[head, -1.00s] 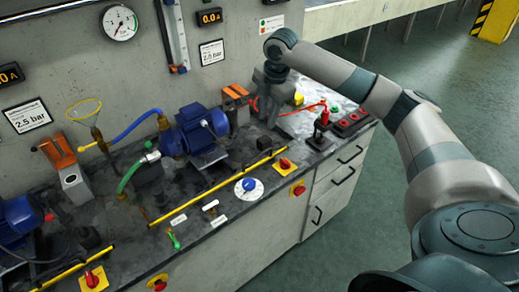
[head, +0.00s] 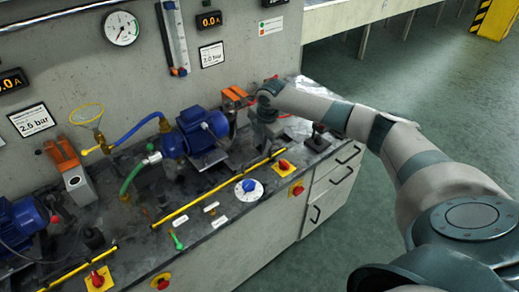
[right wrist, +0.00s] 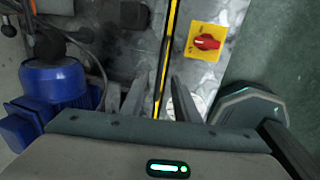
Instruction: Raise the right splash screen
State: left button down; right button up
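The right splash screen shows as a yellow-edged bar (head: 218,190) lying low along the bench front, before the right blue pump (head: 197,131). Its yellow edge (right wrist: 167,60) runs up the middle of the right wrist view. My right gripper (head: 263,147) points down over the far right part of this edge. In the right wrist view its fingers (right wrist: 158,92) are apart, one on each side of the yellow edge, with nothing gripped. Whether they touch it, I cannot tell. The screen's pane is hard to make out. My left gripper is not in view.
A red switch on a yellow plate (head: 283,167) sits just in front of the bar, and a blue dial (head: 249,186) lies nearer the front edge. Another yellow bar (head: 62,277) lies at the lower left. Open floor (head: 430,90) lies right of the bench.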

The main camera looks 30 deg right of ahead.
aim_at(259, 156)
jog(key=shift+w+f+p, duration=0.2)
jog(key=shift+f, duration=0.85)
jog(key=shift+w+f+p, duration=0.15)
jog(key=shift+w+f, duration=0.05)
jog(key=shift+f, duration=0.8)
grip_shut()
